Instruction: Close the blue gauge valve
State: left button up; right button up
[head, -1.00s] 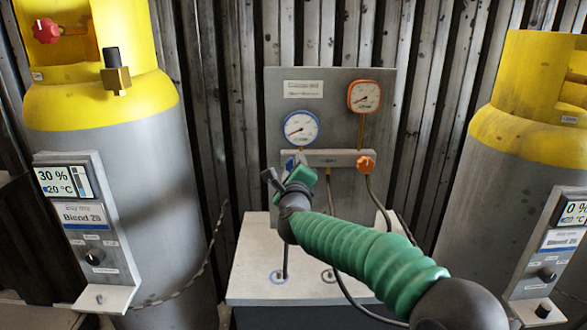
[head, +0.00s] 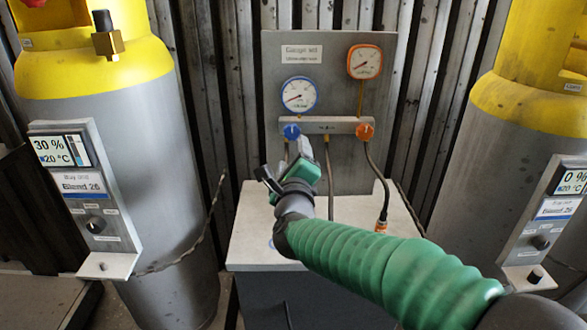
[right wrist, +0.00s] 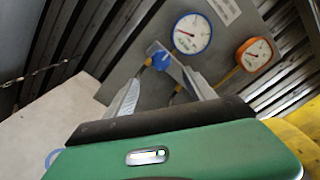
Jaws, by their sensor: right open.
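The blue gauge valve (head: 292,131) is a small blue knob on the left of a grey manifold bar, under the blue-rimmed gauge (head: 299,95). In the right wrist view the blue valve (right wrist: 161,60) shows between the fingers of my right gripper (right wrist: 156,75), beyond their tips. The gripper and valve look apart. In the head view the fingers are partly hidden by the gripper body. My left gripper is not in view.
An orange valve (head: 365,131) and orange-rimmed gauge (head: 365,61) sit to the right on the same panel (head: 345,165). Hoses hang below the bar. A pale ledge (head: 250,225) juts out underneath. Yellow-topped cylinders (head: 150,190) stand at both sides.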

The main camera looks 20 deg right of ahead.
jog(key=v, duration=0.5)
jog(key=shift+s+f, duration=0.1)
jog(key=shift+s, duration=0.15)
